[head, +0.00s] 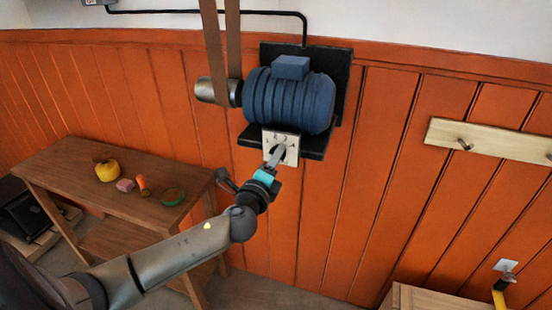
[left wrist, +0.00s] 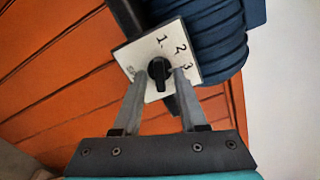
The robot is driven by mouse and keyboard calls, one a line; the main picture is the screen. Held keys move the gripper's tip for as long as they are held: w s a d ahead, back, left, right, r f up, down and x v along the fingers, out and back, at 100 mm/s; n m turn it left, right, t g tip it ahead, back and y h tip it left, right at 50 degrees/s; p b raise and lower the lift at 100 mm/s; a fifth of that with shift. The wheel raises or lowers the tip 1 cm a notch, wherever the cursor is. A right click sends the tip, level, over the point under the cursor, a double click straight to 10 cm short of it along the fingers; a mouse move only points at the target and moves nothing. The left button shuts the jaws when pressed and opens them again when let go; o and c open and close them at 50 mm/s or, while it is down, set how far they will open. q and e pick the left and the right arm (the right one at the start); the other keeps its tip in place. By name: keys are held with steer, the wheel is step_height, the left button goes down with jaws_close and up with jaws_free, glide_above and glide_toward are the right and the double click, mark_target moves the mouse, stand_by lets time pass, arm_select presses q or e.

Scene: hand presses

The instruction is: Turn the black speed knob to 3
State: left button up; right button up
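The black speed knob (left wrist: 158,72) sits on a pale square dial plate (left wrist: 138,49) in the left wrist view. The plate carries 1, 2 and 3, and a mark at its left that I cannot read. The knob's bar runs roughly up and down in that view; I cannot tell which mark it is set to. My left gripper (left wrist: 162,73) is open, its fingertips on either side of the knob. I cannot tell whether they touch it. In the head view my left gripper (head: 276,155) is in front of the dial plate (head: 290,141), hiding the knob.
A blue motor (head: 300,100) is mounted on the orange plank wall above the dial, with a belt (head: 232,40) at its left. A wooden table (head: 75,160) with several small items stands at the left. A peg rail (head: 490,142) is on the wall at the right.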

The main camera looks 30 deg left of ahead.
arm_select(q)
steer(key=b+v, duration=0.2)
steer(key=v, duration=1.3)
steer(key=shift+s+d, duration=0.15)
stand_by(0.5)
